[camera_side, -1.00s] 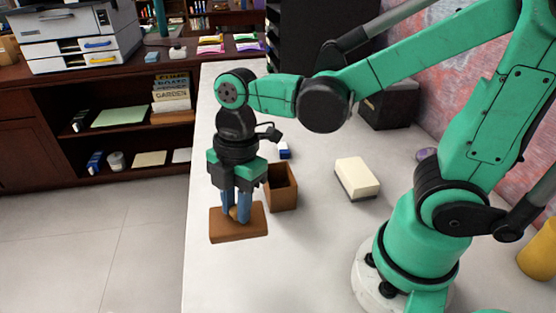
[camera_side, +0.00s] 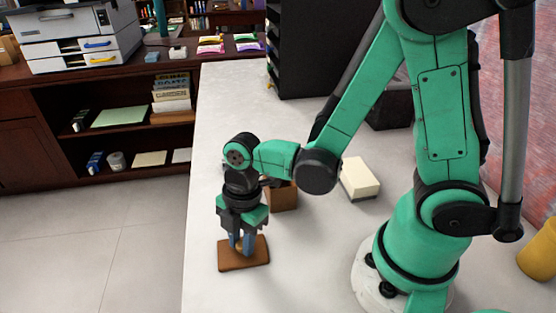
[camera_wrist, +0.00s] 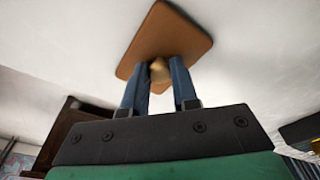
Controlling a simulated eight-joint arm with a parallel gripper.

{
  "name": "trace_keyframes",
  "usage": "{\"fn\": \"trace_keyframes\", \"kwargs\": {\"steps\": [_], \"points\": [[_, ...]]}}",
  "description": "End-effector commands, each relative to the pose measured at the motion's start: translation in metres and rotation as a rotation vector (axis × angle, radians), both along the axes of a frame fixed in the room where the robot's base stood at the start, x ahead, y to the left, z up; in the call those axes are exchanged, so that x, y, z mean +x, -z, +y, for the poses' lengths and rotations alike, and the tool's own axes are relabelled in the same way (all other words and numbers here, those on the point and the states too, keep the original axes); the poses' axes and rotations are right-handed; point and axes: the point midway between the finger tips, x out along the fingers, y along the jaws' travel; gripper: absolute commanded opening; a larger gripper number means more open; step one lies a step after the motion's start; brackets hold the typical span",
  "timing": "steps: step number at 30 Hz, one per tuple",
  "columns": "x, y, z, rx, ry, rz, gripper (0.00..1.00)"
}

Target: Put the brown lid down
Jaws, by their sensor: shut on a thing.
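The brown lid (camera_side: 243,257) is a flat rectangular plate with a round tan knob on top. In the side view it is low over the pale desk top near its left edge, in front of the brown box. I cannot tell whether its underside touches the desk. My gripper (camera_side: 242,243) points down with its blue fingers closed around the knob. In the wrist view the lid (camera_wrist: 165,35) lies beyond the fingers, and the knob sits between the fingertips (camera_wrist: 159,72). The brown box (camera_side: 283,198) stands behind my gripper, partly hidden by my arm.
A cream and grey block (camera_side: 360,179) lies right of the box. A black shelf unit (camera_side: 310,50) stands at the back of the desk (camera_side: 225,110). A yellow object (camera_side: 540,245) is at the far right. The desk's left edge is close to the lid; free room lies to its right.

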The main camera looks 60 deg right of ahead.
Motion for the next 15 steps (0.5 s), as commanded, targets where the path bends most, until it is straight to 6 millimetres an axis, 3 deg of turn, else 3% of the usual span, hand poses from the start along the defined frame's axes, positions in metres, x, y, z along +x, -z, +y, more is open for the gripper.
{"fn": "trace_keyframes", "kwargs": {"steps": [8,9,11,15], "points": [[0.0001,0.003,0.0001,0.0,0.0,0.0,0.0],[0.0,0.0025,0.0,0.0,0.0,0.0,0.35],[0.0,0.0024,0.0,0.0,0.0,0.0,0.52],[0.0,0.0024,0.0,0.0,0.0,0.0,0.56]]}}
